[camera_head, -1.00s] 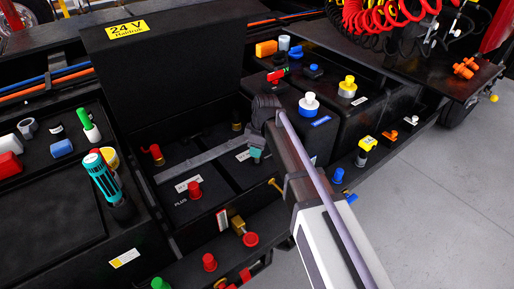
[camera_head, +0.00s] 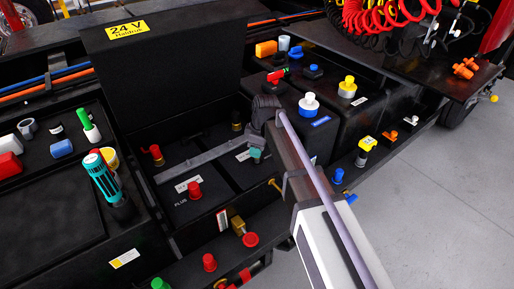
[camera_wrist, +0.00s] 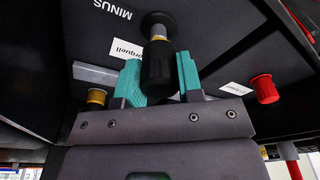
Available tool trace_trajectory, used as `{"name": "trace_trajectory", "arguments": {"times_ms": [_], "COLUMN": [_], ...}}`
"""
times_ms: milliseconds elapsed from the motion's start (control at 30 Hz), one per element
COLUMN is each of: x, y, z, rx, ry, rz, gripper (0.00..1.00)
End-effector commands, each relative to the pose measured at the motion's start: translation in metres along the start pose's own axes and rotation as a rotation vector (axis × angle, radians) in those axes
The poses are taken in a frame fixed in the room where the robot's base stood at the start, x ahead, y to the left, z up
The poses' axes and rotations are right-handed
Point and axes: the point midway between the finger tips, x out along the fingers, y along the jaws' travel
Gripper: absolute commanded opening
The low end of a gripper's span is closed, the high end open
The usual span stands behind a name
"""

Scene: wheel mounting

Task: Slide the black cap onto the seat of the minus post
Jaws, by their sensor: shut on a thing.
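In the wrist view, my gripper (camera_wrist: 160,78) has its teal fingers shut on the black cap (camera_wrist: 158,62). The minus post (camera_wrist: 158,33) shows just beyond the cap's far end as a short grey and brass piece with a dark round base, near the printed word MINUS. Cap and post look lined up; I cannot tell whether the cap is around the post or only in front of it. In the head view, my gripper (camera_head: 256,153) reaches down into the battery box, and my arm hides the cap and most of the post area.
A red cap (camera_head: 194,191) stands near the PLUS label, with another red-topped post (camera_head: 154,153) behind it. A brass post (camera_head: 237,124) stands at the back. The upright box lid (camera_head: 165,60) rises behind. A grey bar (camera_head: 200,160) crosses the box.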

Motion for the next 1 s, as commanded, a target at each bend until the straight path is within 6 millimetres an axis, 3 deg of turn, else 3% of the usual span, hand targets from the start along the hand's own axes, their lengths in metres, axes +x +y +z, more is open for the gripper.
{"name": "trace_trajectory", "arguments": {"times_ms": [1000], "x": [0.025], "y": [0.0], "z": [0.004], "rx": [0.0], "ry": [0.0], "rz": [0.0], "gripper": [0.06]}}
